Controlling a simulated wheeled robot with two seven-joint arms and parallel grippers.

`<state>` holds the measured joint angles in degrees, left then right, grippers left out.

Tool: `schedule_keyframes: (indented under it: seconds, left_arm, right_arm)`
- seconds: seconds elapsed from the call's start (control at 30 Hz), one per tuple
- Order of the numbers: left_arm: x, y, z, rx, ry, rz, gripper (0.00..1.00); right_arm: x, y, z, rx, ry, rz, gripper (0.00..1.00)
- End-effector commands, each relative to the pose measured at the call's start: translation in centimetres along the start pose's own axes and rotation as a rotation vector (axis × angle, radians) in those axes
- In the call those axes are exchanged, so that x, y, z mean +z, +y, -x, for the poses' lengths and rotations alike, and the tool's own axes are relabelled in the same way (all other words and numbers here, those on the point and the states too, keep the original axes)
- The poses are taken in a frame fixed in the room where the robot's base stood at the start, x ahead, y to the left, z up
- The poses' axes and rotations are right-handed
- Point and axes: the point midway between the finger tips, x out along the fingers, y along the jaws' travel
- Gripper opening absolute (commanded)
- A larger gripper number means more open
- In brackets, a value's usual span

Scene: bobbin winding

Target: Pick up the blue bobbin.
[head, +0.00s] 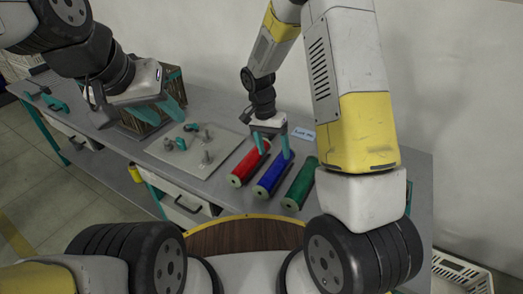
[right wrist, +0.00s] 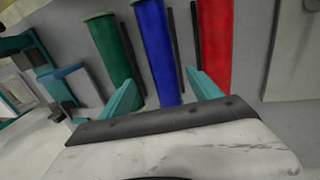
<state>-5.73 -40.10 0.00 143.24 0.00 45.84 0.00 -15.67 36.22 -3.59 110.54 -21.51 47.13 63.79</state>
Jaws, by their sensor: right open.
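The blue bobbin (head: 272,177) lies on the grey table between a red bobbin (head: 249,164) and a green bobbin (head: 299,186). In the right wrist view the blue bobbin (right wrist: 156,50) runs between my right gripper's fingers. My right gripper (head: 273,148) is open and empty at the far end of the blue bobbin, its teal fingers apart on either side. Whether the fingers touch it I cannot tell. My left gripper (head: 174,111) is open and empty over the table's left part, near a dark crate.
A light board (head: 165,151) with several small grey and teal fittings lies left of the bobbins. A small label card (head: 302,133) lies behind the bobbins. In the right wrist view dark bars (right wrist: 174,50) flank the blue bobbin.

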Motion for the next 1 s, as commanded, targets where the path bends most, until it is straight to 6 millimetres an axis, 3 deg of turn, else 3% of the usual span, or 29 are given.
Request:
schedule_keyframes:
  seconds: [0.5,0.8,1.0]
  left_arm:
    - [0.0,0.0,0.0,0.000,0.000,0.000,0.36]
    - [0.0,0.0,0.0,0.000,0.000,0.000,0.36]
    - [0.0,0.0,0.0,0.000,0.000,0.000,0.36]
  right_arm:
    - [0.1,-0.6,-6.6,0.000,-0.002,0.001,0.73]
    - [0.1,-0.6,-7.0,-0.002,-0.001,0.001,0.73]
    - [0.1,-0.6,-7.0,-0.002,-0.001,0.001,0.34]
